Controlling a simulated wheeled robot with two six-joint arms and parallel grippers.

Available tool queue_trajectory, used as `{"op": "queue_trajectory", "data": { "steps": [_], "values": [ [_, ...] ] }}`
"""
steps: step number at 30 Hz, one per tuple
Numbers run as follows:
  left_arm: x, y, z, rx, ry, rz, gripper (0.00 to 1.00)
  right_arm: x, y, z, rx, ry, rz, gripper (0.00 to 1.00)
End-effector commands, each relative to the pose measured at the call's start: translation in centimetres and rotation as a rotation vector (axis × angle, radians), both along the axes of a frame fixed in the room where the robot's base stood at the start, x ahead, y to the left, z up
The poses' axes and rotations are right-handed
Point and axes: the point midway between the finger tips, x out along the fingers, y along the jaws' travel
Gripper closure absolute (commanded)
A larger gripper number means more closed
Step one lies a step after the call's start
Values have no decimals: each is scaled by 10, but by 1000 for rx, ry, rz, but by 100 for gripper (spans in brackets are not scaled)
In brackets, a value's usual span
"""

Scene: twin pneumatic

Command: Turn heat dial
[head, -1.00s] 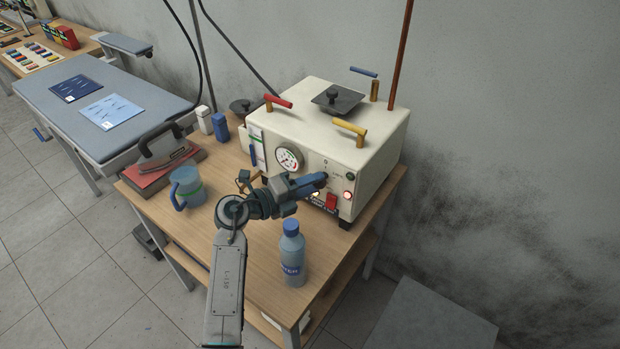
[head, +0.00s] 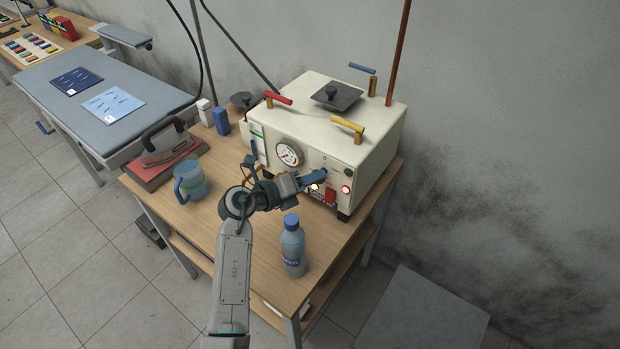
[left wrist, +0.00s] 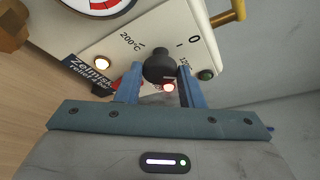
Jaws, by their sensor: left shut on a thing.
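The heat dial is a dark round knob (left wrist: 160,67) on the front panel of a cream machine (head: 318,115). In the left wrist view it sits between my two blue fingers, with "200°C" and "0" printed around it. My left gripper (head: 321,176) is shut on the dial, and its fingers also show in the left wrist view (left wrist: 158,82). In the head view the fingers hide most of the dial. I cannot read where the dial points. My right gripper is in neither view.
A pressure gauge (head: 289,154), a red switch (head: 330,196) and lit lamps (head: 346,189) are near the dial. A blue-capped bottle (head: 293,250) stands close to my left forearm. A mug (head: 190,181) and a red-based iron-like tool (head: 165,158) stand left on the wooden table.

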Motion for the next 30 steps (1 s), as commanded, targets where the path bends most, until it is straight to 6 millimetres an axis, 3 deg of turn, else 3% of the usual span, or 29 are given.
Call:
{"op": "queue_trajectory", "data": {
  "steps": [4, 5, 8, 20, 30],
  "values": [
    [0, 0, 0, -1, 1, 0, 88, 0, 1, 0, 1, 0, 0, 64],
    [0, 0, 0, -1, 1, 0, 62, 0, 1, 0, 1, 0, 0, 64],
    [0, 0, 0, -1, 1, 0, 44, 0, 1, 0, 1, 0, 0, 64],
    [-5, 8, 0, 0, 0, 1, 44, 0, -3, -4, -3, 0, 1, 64],
    [-45, 60, 13, 5, -1, 1, 44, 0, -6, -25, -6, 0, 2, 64]
  ]
}}
